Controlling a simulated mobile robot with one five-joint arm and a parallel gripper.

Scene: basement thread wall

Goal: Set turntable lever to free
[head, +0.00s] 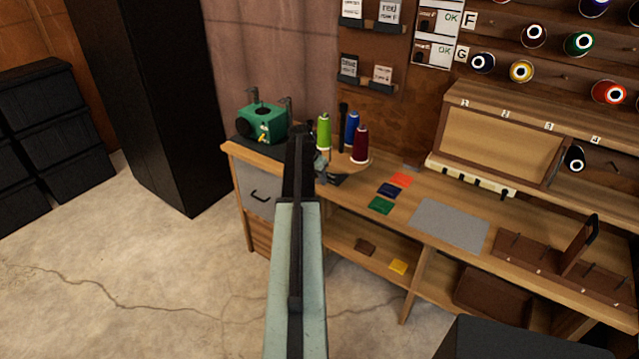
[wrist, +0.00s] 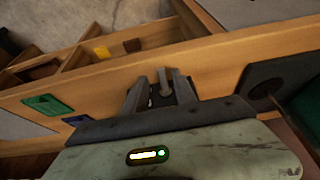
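The round wooden turntable (head: 346,168) sits on the left part of the workbench. It bears a green (head: 324,131), a blue (head: 352,129) and a dark red thread spool (head: 361,146). My gripper (head: 330,177) is at the turntable's front edge, partly hidden behind my arm in the head view. In the wrist view, my gripper's two fingers (wrist: 160,92) stand apart over the bench edge. A small grey upright peg (wrist: 165,84), perhaps the lever, shows between them. A gap seems to show beside it; contact is unclear. The lever's setting marks cannot be read.
A green machine (head: 262,122) stands on a dark base left of the turntable. Orange (head: 401,180), blue (head: 389,190) and green cards (head: 380,205) lie to the right, near a grey mat (head: 449,224). A black cabinet (head: 150,100) stands at left. The floor before the bench is clear.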

